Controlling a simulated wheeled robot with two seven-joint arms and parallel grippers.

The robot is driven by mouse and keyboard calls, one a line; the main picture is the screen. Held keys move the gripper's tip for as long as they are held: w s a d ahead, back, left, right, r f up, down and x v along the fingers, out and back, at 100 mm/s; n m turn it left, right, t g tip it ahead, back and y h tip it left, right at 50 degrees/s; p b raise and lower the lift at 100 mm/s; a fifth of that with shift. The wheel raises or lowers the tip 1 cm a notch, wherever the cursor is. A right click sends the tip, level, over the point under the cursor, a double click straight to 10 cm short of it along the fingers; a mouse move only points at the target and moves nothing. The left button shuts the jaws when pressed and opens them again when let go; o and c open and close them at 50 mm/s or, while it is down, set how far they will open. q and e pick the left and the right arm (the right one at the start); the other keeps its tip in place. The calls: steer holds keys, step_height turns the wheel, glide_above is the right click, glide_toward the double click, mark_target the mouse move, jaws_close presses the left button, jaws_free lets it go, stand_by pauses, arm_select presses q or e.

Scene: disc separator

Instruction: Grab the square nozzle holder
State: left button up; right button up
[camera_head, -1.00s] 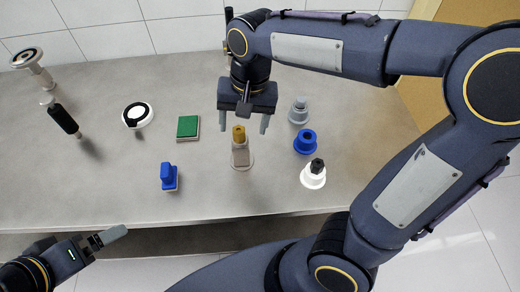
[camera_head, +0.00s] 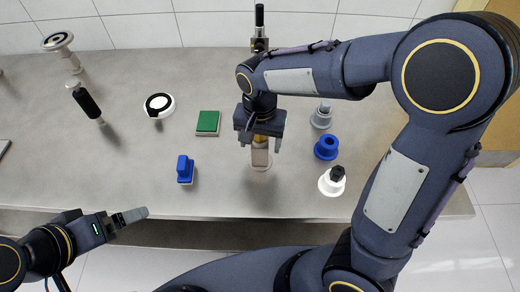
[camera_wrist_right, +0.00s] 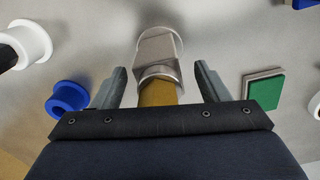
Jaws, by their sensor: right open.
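The square nozzle holder (camera_head: 260,155) is a grey-beige block on a round base, with a brass-coloured nozzle on top. It stands upright on the table. In the right wrist view the holder (camera_wrist_right: 160,45) is straight ahead, with the brass nozzle (camera_wrist_right: 158,92) between the fingers. My right gripper (camera_head: 260,146) is open over the holder, one finger on each side; gaps show between the fingers and the nozzle in the wrist view. My left gripper (camera_head: 128,216) is low at the left by the table's front edge, away from the holder; its finger gap is not clear.
To the right stand a grey piece (camera_head: 321,118), a blue ring-shaped piece (camera_head: 326,147) and a white base with a black top (camera_head: 332,182). To the left are a green block (camera_head: 208,123), a blue piece (camera_head: 185,170) and a white disc (camera_head: 159,105).

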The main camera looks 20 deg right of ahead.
steer(key=c, duration=1.3)
steer(key=shift+r, duration=0.1)
